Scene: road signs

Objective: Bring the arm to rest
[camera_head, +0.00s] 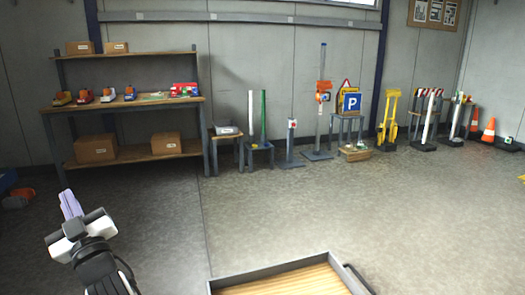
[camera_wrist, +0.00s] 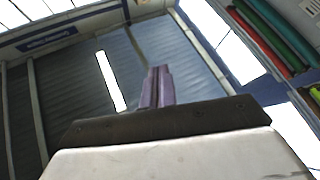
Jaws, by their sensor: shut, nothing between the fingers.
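My gripper (camera_head: 70,204) is at the lower left of the head view, with pale purple fingers pointing up and slightly left. In the wrist view the two fingers (camera_wrist: 157,87) stand side by side, touching, with nothing between them. The gripper is raised above the grey floor, apart from the shelves and stands. The wrist camera faces up toward the wall top, a blue beam and bright roof windows. My arm below the wrist is only partly visible at the bottom left of the head view.
A wooden-shelved workbench (camera_head: 128,104) with boxes stands against the back wall. Stands, a blue parking sign (camera_head: 352,102) and traffic cones (camera_head: 488,131) line the wall to the right. A wooden-floored tray (camera_head: 218,286) is at the bottom centre. The middle floor is clear.

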